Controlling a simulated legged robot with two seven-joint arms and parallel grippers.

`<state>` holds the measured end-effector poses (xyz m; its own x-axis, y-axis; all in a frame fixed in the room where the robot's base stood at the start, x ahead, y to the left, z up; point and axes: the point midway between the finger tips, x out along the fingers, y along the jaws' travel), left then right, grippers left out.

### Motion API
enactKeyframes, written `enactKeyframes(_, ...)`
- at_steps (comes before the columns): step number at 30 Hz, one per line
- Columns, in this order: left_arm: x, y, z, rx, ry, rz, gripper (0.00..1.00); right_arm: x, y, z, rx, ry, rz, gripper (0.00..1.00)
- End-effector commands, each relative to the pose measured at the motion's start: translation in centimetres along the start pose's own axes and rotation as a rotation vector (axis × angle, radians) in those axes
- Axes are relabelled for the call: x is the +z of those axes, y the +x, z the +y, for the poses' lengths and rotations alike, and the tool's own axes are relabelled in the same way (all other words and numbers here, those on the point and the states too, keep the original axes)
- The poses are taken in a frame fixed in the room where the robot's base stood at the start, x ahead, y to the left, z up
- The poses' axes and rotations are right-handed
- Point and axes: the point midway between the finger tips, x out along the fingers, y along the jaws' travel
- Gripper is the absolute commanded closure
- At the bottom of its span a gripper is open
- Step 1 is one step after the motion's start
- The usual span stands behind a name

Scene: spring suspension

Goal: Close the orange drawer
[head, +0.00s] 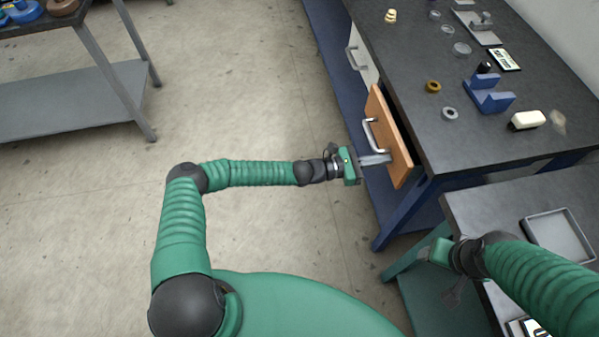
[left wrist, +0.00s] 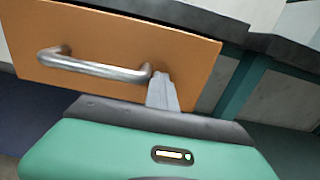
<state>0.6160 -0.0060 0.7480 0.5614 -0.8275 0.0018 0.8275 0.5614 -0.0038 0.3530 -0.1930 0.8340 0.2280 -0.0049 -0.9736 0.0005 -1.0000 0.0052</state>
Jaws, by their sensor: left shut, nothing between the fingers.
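The orange drawer (head: 388,135) is in the side of the dark-topped workbench, and its front panel stands close to the bench edge. Whether a gap remains behind the panel I cannot tell. A silver bar handle (head: 370,134) is on its front. My left gripper (head: 376,160) is shut and empty, with its fingertips at the drawer front beside the near end of the handle. In the left wrist view the orange front (left wrist: 120,45) fills the upper part, and the shut fingers (left wrist: 162,92) reach the panel at the handle's right end. My right gripper (head: 435,253) is low at the right; its fingers are unclear.
The workbench top (head: 410,60) holds a blue block (head: 488,95), rings and small parts. A white drawer (head: 362,55) is farther along the same side. A lower table with a grey tray (head: 558,236) stands at right.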

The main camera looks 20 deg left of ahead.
Motion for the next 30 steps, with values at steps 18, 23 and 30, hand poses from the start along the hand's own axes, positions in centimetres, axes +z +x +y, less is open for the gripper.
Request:
enactKeyframes(18, 0.1, 5.0, 0.0, -0.001, 0.0, -0.002, 1.0, 0.2, 0.7, 0.0, 0.0, 0.0, 0.0, 0.42)
enactKeyframes(23, 0.1, 5.1, 0.0, -0.001, 0.001, 0.0, 1.0, 0.2, 0.7, 0.0, 0.0, 0.0, 0.0, 0.42)
enactKeyframes(30, 0.2, 4.9, 0.0, -0.003, 0.003, -0.003, 1.0, 0.1, 0.5, 0.0, 0.0, 0.0, 0.0, 0.42)
